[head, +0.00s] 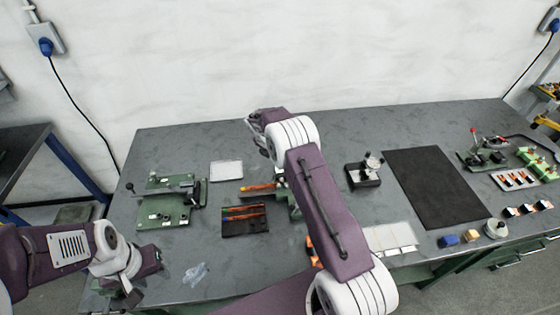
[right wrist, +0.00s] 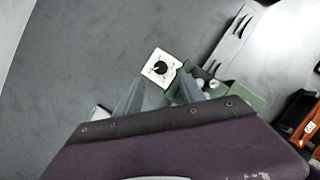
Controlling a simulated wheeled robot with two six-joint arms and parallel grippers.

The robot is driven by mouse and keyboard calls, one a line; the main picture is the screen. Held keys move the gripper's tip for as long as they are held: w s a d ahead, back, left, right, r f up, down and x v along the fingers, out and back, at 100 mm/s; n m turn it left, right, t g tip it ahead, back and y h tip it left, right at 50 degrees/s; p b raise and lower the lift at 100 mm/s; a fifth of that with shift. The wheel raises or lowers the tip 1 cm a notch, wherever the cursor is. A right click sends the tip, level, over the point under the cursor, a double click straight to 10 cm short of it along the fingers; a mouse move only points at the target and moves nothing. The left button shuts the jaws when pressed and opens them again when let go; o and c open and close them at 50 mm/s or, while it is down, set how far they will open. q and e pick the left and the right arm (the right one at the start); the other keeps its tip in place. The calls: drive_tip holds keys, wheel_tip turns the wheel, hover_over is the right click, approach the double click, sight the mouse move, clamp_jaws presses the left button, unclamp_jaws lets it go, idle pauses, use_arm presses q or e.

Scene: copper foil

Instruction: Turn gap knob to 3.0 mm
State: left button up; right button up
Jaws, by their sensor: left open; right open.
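The gap knob (right wrist: 159,67) is a small black knob on a white square dial plate with marks, seen in the right wrist view. The dial's figures are too small to read. A green machine body (right wrist: 233,94) lies beside it. My right gripper (right wrist: 160,77) is open, its two grey fingers pointing at the dial plate, one toward each side; I cannot tell whether they touch it. In the head view my right arm hides the knob and much of a green device (head: 293,208). My left gripper (head: 128,287) is open and empty near the table's front left corner.
A green lever fixture (head: 170,212) stands at the left. A dark tray (head: 232,231) with copper-coloured strips and a white sheet (head: 227,171) lie near the middle. A gauge stand (head: 364,176) and a black mat (head: 435,190) are to the right. The table's back strip is clear.

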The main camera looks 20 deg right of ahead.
drive_tip(key=x, duration=0.6)
drive_tip(key=shift+s+d+r+p, duration=0.1)
drive_tip(key=shift+d+p, duration=0.1)
drive_tip(key=shift+p, duration=0.2)
drive_tip(key=shift+a, duration=0.1)
drive_tip(key=shift+a, duration=0.1)
clamp_jaws()
drive_tip(key=m+b, duration=0.1)
drive_tip(key=b, duration=0.1)
drive_tip(key=m+g+b, duration=0.1)
drive_tip(key=m+b, duration=0.1)
drive_tip(key=b, duration=0.1)
drive_tip(key=shift+w+f, duration=0.25)
drive_tip(key=shift+f, duration=0.1)
drive_tip(key=shift+r+m+g+h+b, duration=0.3)
drive_tip(key=shift+m+b, duration=0.25)
drive_tip(key=shift+m, duration=0.15)
drive_tip(key=shift+s+r, duration=0.1)
